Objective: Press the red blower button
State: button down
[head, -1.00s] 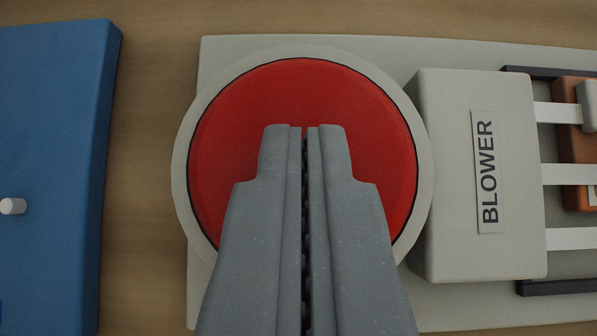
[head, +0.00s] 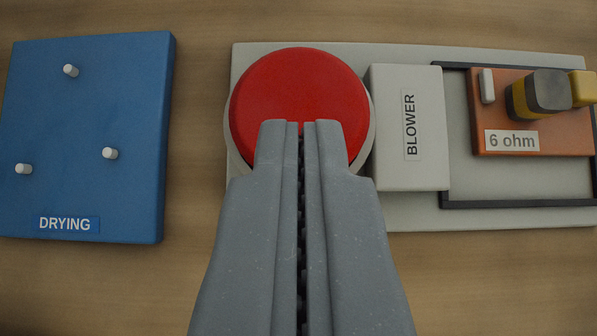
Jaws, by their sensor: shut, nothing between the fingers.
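The red blower button (head: 298,85) is a large round red cap in a pale grey ring, at the upper middle of the head view. It sits at the left end of a pale grey board (head: 500,215). Beside it on the right is a grey box labelled BLOWER (head: 408,125). My gripper (head: 300,124) is shut and empty, its fingertips overlapping the lower part of the button in the picture. The cap stands up above its ring. I cannot tell whether the fingertips touch it; they hide its lower edge.
A blue board labelled DRYING (head: 85,125) with three white pegs lies at the left. At the right, an orange block labelled 6 ohm (head: 535,147) sits inside a black frame (head: 455,205), carrying a black-and-yellow part (head: 545,93). Bare wooden surface (head: 200,140) shows between the boards.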

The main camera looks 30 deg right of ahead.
jog(key=shift+v, duration=2.4)
jog(key=shift+r+p, duration=0.1)
jog(key=shift+p, duration=0.4)
jog(key=r+p, duration=0.1)
jog(key=p, duration=0.5)
jog(key=shift+r, duration=0.4)
jog(key=shift+f, duration=0.15)
send_over(300, 92)
jog(key=s+a, duration=0.1)
jog(key=s, duration=0.1)
jog(key=f, duration=0.7)
jog(key=shift+s+a+f, duration=0.1)
jog(key=shift+a, duration=0.1)
notch_tip(300, 92, down, 3)
jog(key=shift+r, duration=0.1)
jog(key=shift+f, duration=0.55)
